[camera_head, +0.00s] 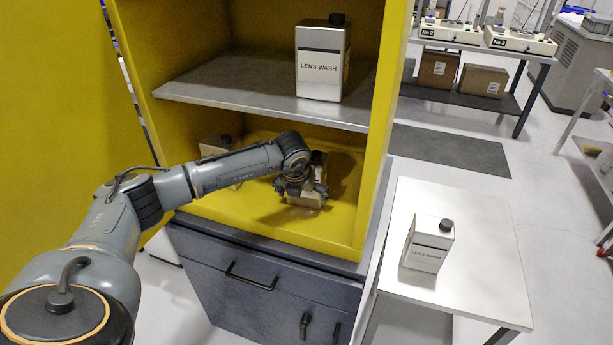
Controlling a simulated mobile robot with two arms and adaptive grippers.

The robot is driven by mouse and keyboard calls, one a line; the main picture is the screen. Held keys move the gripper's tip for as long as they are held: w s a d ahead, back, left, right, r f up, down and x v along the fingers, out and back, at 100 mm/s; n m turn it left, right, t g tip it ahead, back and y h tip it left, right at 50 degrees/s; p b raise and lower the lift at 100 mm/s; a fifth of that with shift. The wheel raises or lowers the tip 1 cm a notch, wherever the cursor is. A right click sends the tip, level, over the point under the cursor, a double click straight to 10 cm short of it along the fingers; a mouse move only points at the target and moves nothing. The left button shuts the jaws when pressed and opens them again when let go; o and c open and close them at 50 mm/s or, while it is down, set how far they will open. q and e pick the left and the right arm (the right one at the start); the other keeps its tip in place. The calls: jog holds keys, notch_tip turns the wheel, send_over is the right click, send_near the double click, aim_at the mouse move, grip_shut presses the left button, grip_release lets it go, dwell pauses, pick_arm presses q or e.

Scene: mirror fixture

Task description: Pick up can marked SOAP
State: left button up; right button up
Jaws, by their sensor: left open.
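My left gripper (302,190) is open and reaches into the lower compartment of the yellow cabinet (345,235). A pale can with a black cap (308,203) stands there right at the gripper and is mostly hidden by it. I cannot tell whether the fingers touch it. Another pale can (213,147) stands at the left of the same compartment, partly behind my left arm. No SOAP marking is readable on either one. My right gripper is not in view.
A can marked LENS WASH (321,67) stands on the grey shelf (245,93) above my gripper. Another LENS WASH can (428,243) stands on the white side table (480,225). Cabinet walls enclose the lower compartment. Blue-grey drawers (255,280) are below. Cardboard boxes (481,80) sit farther back.

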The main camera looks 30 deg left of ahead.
pick_arm(q)
jog(key=shift+x, duration=0.9)
jog(key=shift+f+b, duration=0.2)
jog(key=shift+b, duration=0.1)
jog(key=c, duration=1.3)
jog(key=shift+w+r, duration=0.1)
jog(key=shift+r, duration=0.05)
jog(key=shift+c, duration=0.8)
